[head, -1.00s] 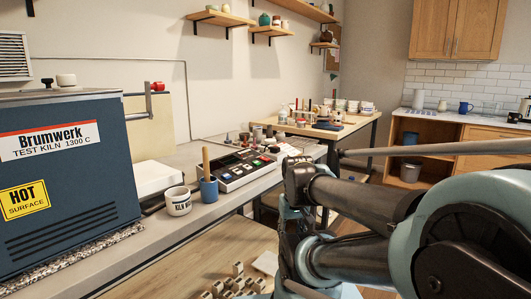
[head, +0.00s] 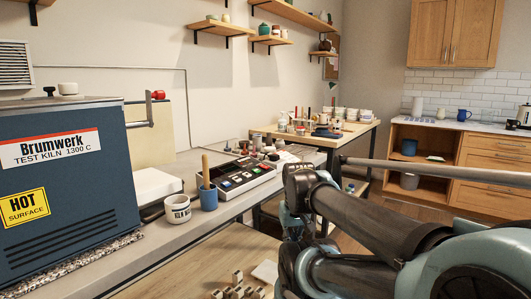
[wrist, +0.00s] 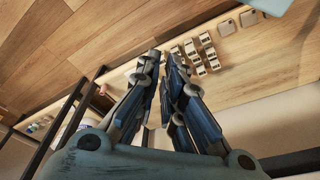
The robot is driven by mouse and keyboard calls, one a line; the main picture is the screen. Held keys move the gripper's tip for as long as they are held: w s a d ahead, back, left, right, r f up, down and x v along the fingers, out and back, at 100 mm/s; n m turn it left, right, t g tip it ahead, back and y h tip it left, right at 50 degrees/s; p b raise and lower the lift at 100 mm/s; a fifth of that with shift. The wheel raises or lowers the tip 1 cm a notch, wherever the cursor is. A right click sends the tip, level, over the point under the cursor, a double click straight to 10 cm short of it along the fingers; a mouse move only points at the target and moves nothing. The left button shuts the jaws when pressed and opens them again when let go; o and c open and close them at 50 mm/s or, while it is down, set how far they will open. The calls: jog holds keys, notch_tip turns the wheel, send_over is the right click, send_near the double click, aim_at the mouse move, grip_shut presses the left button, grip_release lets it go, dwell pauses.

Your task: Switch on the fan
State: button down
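A grey control box (head: 239,178) with several coloured switches stands on the long bench in the head view. Its labels are too small to read, so I cannot tell which switch is the fan's. No fan itself can be made out. My gripper (wrist: 162,56) shows in the wrist view, with a narrow gap between its two fingers and nothing held. It points over a wooden surface, apart from the control box, which is not visible in the wrist view. In the head view my arm is at the right and the gripper cannot be made out.
A blue kiln (head: 60,180) marked hot stands at the left. A white mug (head: 178,210) and a blue cup (head: 208,199) with a wooden handle stand just left of the control box. Several small blocks (wrist: 203,54) lie on the wooden surface. A second table (head: 347,129) holds pottery tools.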

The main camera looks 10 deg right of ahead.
jog(key=w+a+r+n+t+y, duration=0.1)
jog(key=w+r+n, duration=0.1)
jog(key=w+r, duration=0.9)
jog(key=w+r+n+y, duration=0.2)
jog(key=w+r, duration=0.7)
jog(key=w, duration=0.4)
jog(key=w+d+r+n, duration=0.1)
jog(key=w+d+r, duration=0.1)
jog(key=w, duration=0.7)
jog(key=w+d+r+n+t+y, duration=0.1)
jog(key=w+r, duration=0.3)
jog(key=w, duration=0.6)
jog(key=w+d+r+n+t+y, duration=0.1)
jog(key=w+d+r+n, duration=0.1)
jog(key=w, duration=0.7)
jog(key=shift+w+d+r+n, duration=0.15)
jog(key=shift+d+r+n, duration=0.15)
jog(key=shift+d+r, duration=0.4)
jog(key=shift+a, duration=0.15)
send_over(265, 152)
jog(key=d, duration=0.1)
notch_tip(265, 152, down, 8)
jog(key=shift+r, duration=0.2)
notch_tip(265, 152, down, 3)
jog(key=shift+d+f, duration=0.2)
jog(key=shift+f, duration=0.4)
